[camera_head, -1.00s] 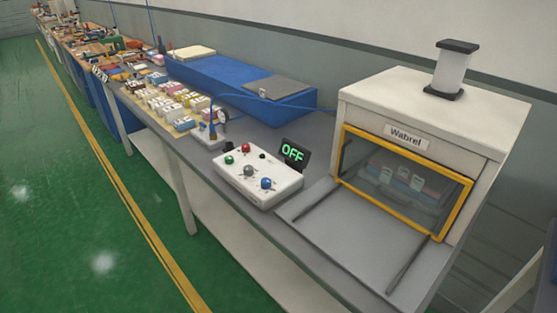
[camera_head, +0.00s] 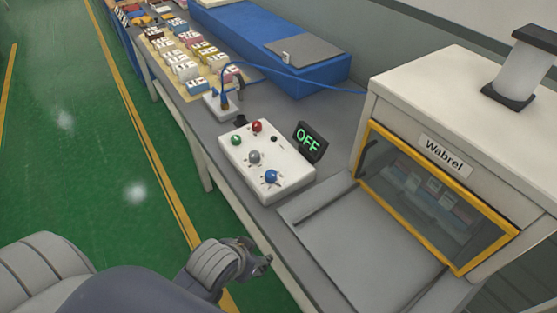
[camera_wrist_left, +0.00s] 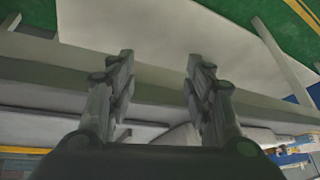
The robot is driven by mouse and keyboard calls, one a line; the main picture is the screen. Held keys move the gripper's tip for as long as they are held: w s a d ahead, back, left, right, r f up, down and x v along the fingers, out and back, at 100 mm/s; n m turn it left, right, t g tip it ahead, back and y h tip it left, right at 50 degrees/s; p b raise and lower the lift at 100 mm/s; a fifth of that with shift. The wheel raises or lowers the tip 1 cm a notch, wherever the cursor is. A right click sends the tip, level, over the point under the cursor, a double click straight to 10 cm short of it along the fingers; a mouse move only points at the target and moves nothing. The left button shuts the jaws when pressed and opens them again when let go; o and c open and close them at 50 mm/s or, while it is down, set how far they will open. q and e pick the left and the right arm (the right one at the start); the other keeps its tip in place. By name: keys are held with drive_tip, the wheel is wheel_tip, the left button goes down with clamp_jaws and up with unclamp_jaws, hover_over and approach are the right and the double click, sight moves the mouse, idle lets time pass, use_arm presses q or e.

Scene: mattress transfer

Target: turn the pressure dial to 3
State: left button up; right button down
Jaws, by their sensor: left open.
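A white control box (camera_head: 267,163) sits on the grey bench. It carries a green knob (camera_head: 236,140), a red knob (camera_head: 257,126), a grey knob (camera_head: 254,157), a blue knob (camera_head: 271,176) and a small black part. I cannot read which one is the pressure dial or any dial marks. A black display (camera_head: 309,142) behind the box reads "OFF" in green. My left gripper (camera_head: 262,262) is beside the bench's front edge, nearer than the box and apart from it. In the left wrist view my left gripper (camera_wrist_left: 160,68) is open and empty. My right gripper is not in view.
A white machine (camera_head: 455,130) labelled "Wabrel" with a yellow-framed window stands right of the box. Its grey plate (camera_head: 365,245) lies in front. A blue cable and a small post stand behind the box. A blue case (camera_head: 280,55) and several small blocks lie further back.

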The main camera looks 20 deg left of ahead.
use_arm(q)
drive_tip(key=w+r, duration=0.1)
drive_tip(key=w+r+t, duration=0.1)
drive_tip(key=w, duration=0.1)
drive_tip(key=w+r+t, duration=0.1)
drive_tip(key=w, duration=0.1)
drive_tip(key=shift+w+r, duration=0.1)
drive_tip(key=shift+r, duration=0.3)
drive_tip(key=w+d+r+m+t+h, duration=0.1)
drive_tip(key=w+d+r+m+t, duration=0.15)
drive_tip(key=w+r+t, duration=0.45)
drive_tip(key=w+d+r+m+t+h, duration=0.1)
drive_tip(key=w+d+r+t, duration=0.25)
drive_tip(key=w+r, duration=0.75)
drive_tip(key=s+d+r+m+h, duration=0.3)
drive_tip(key=d+r+m+h, duration=0.8)
drive_tip(key=d+r+h, duration=0.15)
drive_tip(key=s+d+r+m+g+h, duration=0.2)
drive_tip(key=d+m+g+h, duration=0.25)
drive_tip(key=m+g, duration=0.2)
drive_tip(key=m+g+y, duration=0.8)
drive_tip(key=g+y, duration=0.4)
drive_tip(key=y, duration=0.7)
hover_over(271, 174)
wheel_tip(271, 174, down, 18)
wheel_tip(271, 174, down, 9)
drive_tip(key=p, duration=0.3)
drive_tip(key=shift+f, duration=0.75)
